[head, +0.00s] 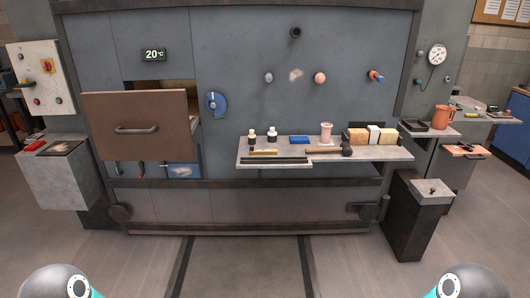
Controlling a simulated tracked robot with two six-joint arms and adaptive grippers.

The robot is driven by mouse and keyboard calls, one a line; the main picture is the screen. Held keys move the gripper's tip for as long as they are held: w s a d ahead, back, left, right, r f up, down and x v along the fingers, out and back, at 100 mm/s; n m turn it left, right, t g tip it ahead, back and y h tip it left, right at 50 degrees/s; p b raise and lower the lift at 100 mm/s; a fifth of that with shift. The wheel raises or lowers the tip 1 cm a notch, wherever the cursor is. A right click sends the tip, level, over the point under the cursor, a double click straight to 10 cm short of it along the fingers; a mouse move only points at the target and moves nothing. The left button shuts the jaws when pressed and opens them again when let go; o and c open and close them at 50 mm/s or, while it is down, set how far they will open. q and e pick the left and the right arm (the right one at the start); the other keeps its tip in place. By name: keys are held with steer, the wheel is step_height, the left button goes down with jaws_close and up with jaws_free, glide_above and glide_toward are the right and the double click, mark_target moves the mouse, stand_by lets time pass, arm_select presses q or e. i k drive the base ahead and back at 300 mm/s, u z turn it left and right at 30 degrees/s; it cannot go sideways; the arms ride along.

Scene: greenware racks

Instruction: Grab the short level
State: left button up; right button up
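A short yellow bar (263,152) lies flat near the front left of the grey shelf (375,154). It looks like the short level, but it is too small to make out a vial. Long dark bars (275,161) lie just in front of it, along the shelf's front edge. Neither of my grippers is in view; only rounded parts of my arms show at the bottom corners.
The shelf also holds a blue box (299,140), a pink cup (326,132), a dark-headed hammer (330,151) and tan blocks (358,135). A brown drawer (140,112) juts out at left. A dark pedestal (405,220) stands at right. The floor in front is clear.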

mark_target(253, 151)
steer(key=z, duration=0.45)
steer(key=k, duration=0.4)
steer(key=z, duration=0.8)
steer(key=k, duration=0.85)
steer(key=z, duration=0.75)
steer(key=i, duration=0.6)
steer(key=u, duration=0.6)
steer(key=i, duration=1.7)
steer(key=u, duration=0.95)
steer(key=i, duration=1.3)
steer(key=u, duration=1.25)
steer(key=i, duration=0.95)
steer(key=u, duration=0.8)
